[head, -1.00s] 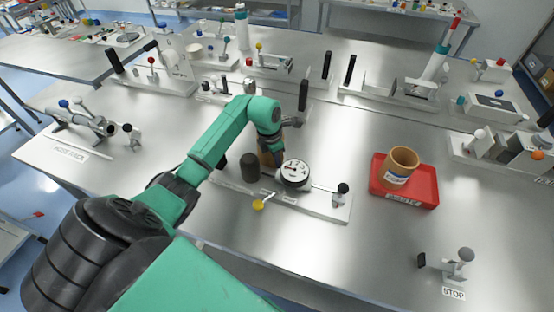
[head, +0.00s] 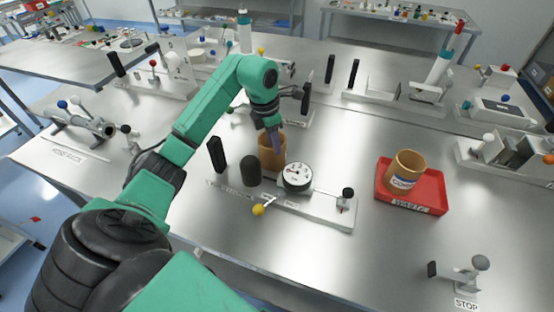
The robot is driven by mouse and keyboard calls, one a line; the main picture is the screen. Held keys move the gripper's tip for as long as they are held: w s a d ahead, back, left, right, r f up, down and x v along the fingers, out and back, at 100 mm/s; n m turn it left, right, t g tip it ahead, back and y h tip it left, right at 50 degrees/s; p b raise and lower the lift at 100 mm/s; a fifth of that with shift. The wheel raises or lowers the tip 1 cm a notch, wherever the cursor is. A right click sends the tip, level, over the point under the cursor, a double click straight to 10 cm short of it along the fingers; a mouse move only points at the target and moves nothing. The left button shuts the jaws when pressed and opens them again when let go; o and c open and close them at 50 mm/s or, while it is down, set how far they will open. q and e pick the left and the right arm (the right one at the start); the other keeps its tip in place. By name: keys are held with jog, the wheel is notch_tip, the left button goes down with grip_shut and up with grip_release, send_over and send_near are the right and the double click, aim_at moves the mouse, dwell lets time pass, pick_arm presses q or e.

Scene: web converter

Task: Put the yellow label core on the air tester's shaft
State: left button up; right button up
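A tan, open-topped core (head: 265,155) stands upright just behind the air tester (head: 325,212). Its label does not show, so I cannot tell its colour. The tester has a round dial gauge (head: 298,177), a dark round-topped post (head: 250,170) that looks like its shaft, and a yellow-knobbed lever (head: 258,210). The post is bare. My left gripper (head: 275,143) points down at the tan core's rim, with a grey finger overlapping its right side. I cannot tell whether it grips the wall. My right gripper is not in view.
A second tan core (head: 404,170) with a blue-and-white label leans in a red tray (head: 428,197) at right. A black upright block (head: 217,154) stands left of the post. A stop fixture (head: 468,277) is at front right. Other fixtures line the back; the front middle is clear.

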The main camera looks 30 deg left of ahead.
pick_arm(q)
jog(key=shift+o, duration=0.4)
notch_tip(320, 180, up, 2)
jog(key=shift+s, duration=0.15)
notch_tip(320, 180, up, 11)
jog(key=d+g, duration=0.1)
jog(key=g, duration=0.1)
jog(key=shift+y, duration=0.4)
jog(key=f, duration=0.9)
jog(key=w+f, duration=0.1)
jog(key=f, duration=0.3)
jog(key=shift+a+f+p, duration=0.2)
jog(key=shift+f+p, duration=0.1)
jog(key=shift+w+f, duration=0.1)
jog(key=shift+f, duration=0.3)
grip_shut()
jog(key=shift+r, duration=0.1)
